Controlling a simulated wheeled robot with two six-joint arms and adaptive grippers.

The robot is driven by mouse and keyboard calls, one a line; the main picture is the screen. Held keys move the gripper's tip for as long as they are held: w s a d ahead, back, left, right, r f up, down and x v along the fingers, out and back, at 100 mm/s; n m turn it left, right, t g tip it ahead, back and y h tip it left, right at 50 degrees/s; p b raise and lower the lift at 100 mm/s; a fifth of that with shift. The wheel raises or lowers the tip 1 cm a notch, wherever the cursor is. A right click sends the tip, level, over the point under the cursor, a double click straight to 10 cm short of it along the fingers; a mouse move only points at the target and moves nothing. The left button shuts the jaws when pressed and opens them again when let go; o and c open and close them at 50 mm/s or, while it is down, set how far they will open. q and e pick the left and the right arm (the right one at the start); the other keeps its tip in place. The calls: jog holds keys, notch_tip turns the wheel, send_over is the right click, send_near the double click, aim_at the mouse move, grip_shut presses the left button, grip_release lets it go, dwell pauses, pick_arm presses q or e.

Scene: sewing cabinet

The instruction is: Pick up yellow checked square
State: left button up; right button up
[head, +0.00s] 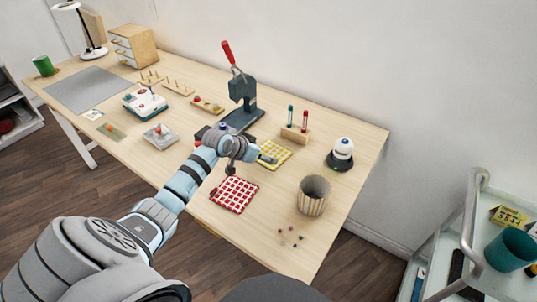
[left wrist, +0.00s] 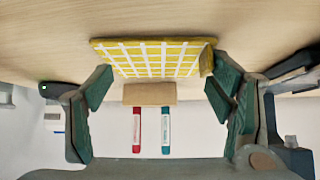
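The yellow checked square (head: 281,151) lies flat on the table with white lines across it, and my left gripper partly covers its left side. In the left wrist view the yellow checked square (left wrist: 150,58) shows upside down, just beyond and between the fingertips. My left gripper (head: 262,155) reaches over the table at the square's left edge. In the left wrist view the left gripper (left wrist: 158,88) has its green-padded fingers wide apart with nothing between them. Whether a finger touches the square is unclear. My right gripper is not in view.
A red checked square (head: 234,194) lies nearer. A wooden block with red and teal tubes (head: 296,132) stands behind the yellow square. A press with a red handle (head: 242,95), a ribbed cup (head: 313,195) and a white-topped device (head: 341,153) stand around. Small beads (head: 290,237) lie in front.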

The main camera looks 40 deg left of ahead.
pick_arm(q)
jog(key=shift+s, duration=0.1)
grip_shut()
dwell(0.3)
